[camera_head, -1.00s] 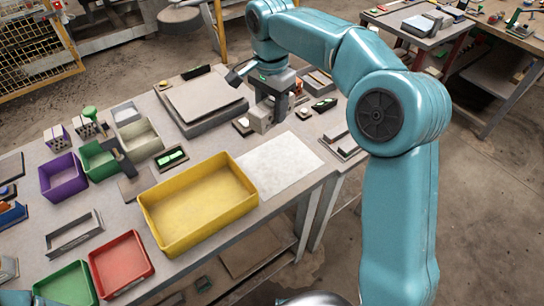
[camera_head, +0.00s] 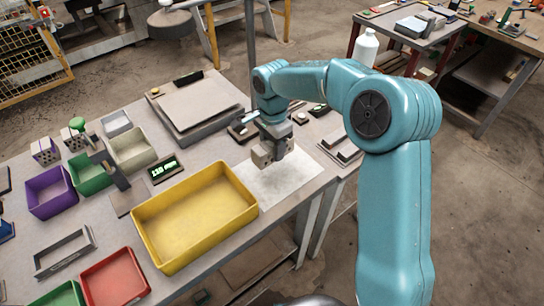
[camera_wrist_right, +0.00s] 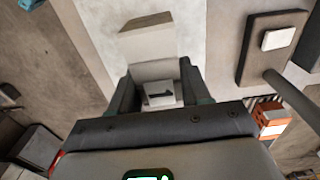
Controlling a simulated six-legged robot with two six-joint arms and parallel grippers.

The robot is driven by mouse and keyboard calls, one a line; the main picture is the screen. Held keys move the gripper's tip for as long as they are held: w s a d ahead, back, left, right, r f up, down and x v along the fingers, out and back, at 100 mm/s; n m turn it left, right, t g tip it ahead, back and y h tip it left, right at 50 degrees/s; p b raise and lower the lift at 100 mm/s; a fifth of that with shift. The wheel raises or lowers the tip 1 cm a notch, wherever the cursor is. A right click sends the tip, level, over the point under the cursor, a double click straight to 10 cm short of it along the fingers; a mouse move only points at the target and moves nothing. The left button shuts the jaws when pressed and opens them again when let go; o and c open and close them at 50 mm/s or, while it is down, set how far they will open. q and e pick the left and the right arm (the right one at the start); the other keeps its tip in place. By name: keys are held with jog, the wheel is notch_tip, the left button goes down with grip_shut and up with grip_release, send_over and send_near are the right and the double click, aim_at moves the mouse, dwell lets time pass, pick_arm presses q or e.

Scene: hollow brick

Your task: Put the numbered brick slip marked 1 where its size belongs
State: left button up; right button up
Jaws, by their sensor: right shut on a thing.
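The brick slip (camera_head: 262,155) is a small beige-grey block in my right gripper (camera_head: 277,142). The gripper is shut on it and holds it over the white sheet (camera_head: 290,178), right of the yellow bin (camera_head: 190,248). In the right wrist view the slip (camera_wrist_right: 148,45) extends past the fingers of my right gripper (camera_wrist_right: 155,92). A white label with a dark mark (camera_wrist_right: 160,93) shows between them. The mark looks like a 1 lying on its side. A small display (camera_head: 163,168) appears to read 130 mm. My left gripper is out of view.
Purple (camera_head: 50,200), green (camera_head: 92,185) and beige (camera_head: 133,150) bins stand at the left. A red tray (camera_head: 115,280) is at the front. A gauge with a green knob (camera_head: 77,124) stands beside the bins. A flat-topped device (camera_head: 197,103) is at the back.

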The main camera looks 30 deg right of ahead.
jog(key=shift+f, duration=2.35)
jog(key=shift+d, duration=0.1)
jog(key=shift+f, duration=0.2)
jog(key=o, duration=1.2)
jog(key=shift+o, duration=0.2)
jog(key=shift+r, duration=0.1)
notch_tip(320, 180, up, 12)
jog(key=shift+r, duration=0.2)
